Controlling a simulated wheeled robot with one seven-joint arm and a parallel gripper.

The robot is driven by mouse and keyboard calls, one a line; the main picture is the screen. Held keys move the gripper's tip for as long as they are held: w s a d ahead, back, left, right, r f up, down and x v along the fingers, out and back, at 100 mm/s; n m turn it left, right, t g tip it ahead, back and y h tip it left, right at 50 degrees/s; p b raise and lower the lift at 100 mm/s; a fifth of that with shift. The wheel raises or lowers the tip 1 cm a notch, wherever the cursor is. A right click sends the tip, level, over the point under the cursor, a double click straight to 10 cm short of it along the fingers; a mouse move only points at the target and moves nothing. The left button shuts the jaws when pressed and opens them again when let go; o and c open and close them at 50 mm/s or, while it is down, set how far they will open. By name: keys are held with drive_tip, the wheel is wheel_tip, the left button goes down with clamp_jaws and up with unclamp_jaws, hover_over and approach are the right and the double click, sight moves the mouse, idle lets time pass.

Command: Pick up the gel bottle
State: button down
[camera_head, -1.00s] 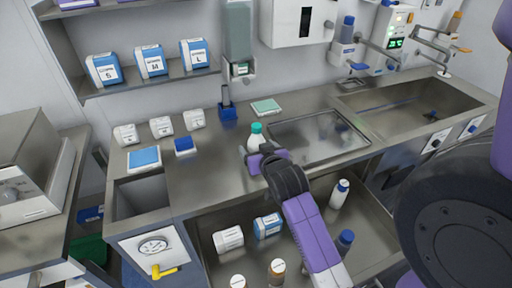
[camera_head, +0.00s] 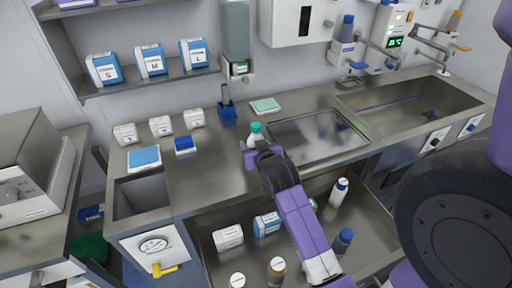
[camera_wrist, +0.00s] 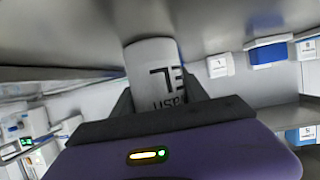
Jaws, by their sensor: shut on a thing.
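The gel bottle is white with a green cap and stands upright on the left of the basin; its upper part (camera_head: 255,138) shows in the head view. My gripper (camera_head: 255,147) comes from the front and covers the bottle's lower part. In the wrist view the white bottle (camera_wrist: 152,62), with dark lettering, sits between the dark fingers of my gripper (camera_wrist: 158,88), which are shut on it. I cannot tell whether its base touches the counter.
A shallow basin (camera_head: 310,137) lies just right of the bottle. A blue holder (camera_head: 227,111) and a green-white pad (camera_head: 265,105) are behind it. White boxes (camera_head: 161,126) stand at left. The open lower drawer (camera_head: 365,225) holds several bottles and boxes.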

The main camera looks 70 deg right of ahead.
drive_tip(key=shift+r, duration=0.2)
wheel_tip(320, 180, up, 20)
drive_tip(key=shift+f+p, duration=0.15)
drive_tip(key=shift+p, duration=0.15)
drive_tip(key=shift+a, duration=0.1)
